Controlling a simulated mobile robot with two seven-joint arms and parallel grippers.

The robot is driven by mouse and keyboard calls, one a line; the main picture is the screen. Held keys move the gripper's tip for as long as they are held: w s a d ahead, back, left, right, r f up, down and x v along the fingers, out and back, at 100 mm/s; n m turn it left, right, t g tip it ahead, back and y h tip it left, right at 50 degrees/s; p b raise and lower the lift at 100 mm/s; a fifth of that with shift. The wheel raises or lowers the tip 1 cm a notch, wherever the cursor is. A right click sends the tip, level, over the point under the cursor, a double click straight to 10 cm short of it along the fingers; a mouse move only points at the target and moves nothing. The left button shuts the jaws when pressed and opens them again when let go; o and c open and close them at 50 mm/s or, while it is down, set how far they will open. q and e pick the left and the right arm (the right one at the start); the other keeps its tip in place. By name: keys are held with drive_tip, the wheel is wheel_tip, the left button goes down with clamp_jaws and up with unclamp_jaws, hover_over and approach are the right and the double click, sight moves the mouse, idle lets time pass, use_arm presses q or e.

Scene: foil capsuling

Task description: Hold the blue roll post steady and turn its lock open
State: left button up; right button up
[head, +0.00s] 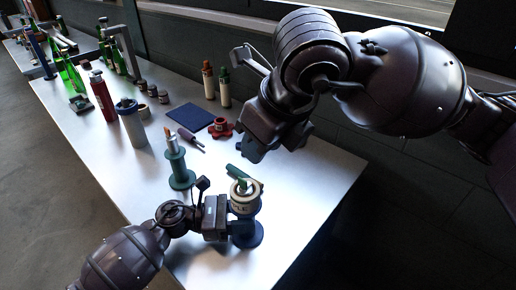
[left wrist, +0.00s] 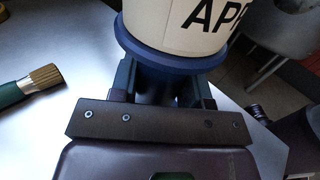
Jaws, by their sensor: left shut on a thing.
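The blue roll post (head: 247,238) stands near the front of the table and carries a cream roll (head: 243,208) with dark lettering. A green piece, seemingly the lock (head: 238,174), lies slantwise across its top. My left gripper (head: 229,220) comes from the left and is shut on the post below the roll. In the left wrist view its fingers (left wrist: 172,85) sit either side of the post, under the blue flange (left wrist: 165,62) and the roll (left wrist: 178,20). My right gripper (head: 247,150) hangs above and behind the post, apart from the lock; its fingers are unclear.
A teal stand (head: 181,172) with a copper-coloured top is left of the post. The table (head: 310,195) is clear to the right.

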idle(0.3)
use_arm(q)
drive_tip(key=o, duration=1.3)
